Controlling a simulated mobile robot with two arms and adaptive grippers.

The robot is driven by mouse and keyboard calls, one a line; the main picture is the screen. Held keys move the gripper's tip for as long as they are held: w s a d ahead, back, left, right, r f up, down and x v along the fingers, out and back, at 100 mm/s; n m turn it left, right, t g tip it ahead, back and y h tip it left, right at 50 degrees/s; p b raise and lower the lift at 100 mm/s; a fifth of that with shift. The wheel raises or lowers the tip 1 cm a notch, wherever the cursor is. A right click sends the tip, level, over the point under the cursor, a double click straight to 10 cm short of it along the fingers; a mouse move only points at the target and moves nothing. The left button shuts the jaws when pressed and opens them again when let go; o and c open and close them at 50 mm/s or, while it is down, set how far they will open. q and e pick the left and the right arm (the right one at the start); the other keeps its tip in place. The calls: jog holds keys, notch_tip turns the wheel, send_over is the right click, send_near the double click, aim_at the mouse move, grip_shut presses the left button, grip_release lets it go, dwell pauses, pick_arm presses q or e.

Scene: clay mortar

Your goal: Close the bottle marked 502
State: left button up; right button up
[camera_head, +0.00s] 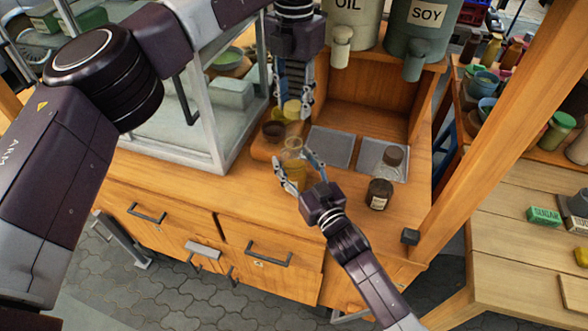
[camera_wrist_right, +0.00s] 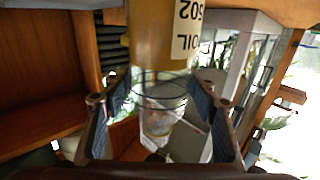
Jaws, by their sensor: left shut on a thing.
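The glass bottle (camera_head: 294,170) of yellow oil stands upright on the wooden counter; its label in the right wrist view (camera_wrist_right: 188,28) reads OIL 502, upside down. Its clear neck (camera_wrist_right: 158,100) looks bare. My right gripper (camera_head: 300,174) is open, with one finger on each side of the bottle and gaps visible in the wrist view. My left gripper (camera_head: 293,100) points down above and behind the bottle, shut on a small yellow cap (camera_head: 292,109). The cap is apart from the bottle's mouth.
A dark bottle (camera_head: 379,194) with a pale label stands to the right, near grey trays (camera_head: 331,146). A small brown bowl (camera_head: 274,131) is close behind the oil bottle. A glass case (camera_head: 225,130) is at left; OIL and SOY dispensers (camera_head: 424,45) hang at the back.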

aim_at(294, 119)
jog(key=c, duration=1.2)
pick_arm(q)
jog(key=shift+f, duration=2.5)
pick_arm(e)
jog(key=shift+c, duration=0.2)
pick_arm(q)
jog(key=shift+f, duration=0.9)
jog(key=shift+f, duration=0.6)
pick_arm(e)
grip_shut()
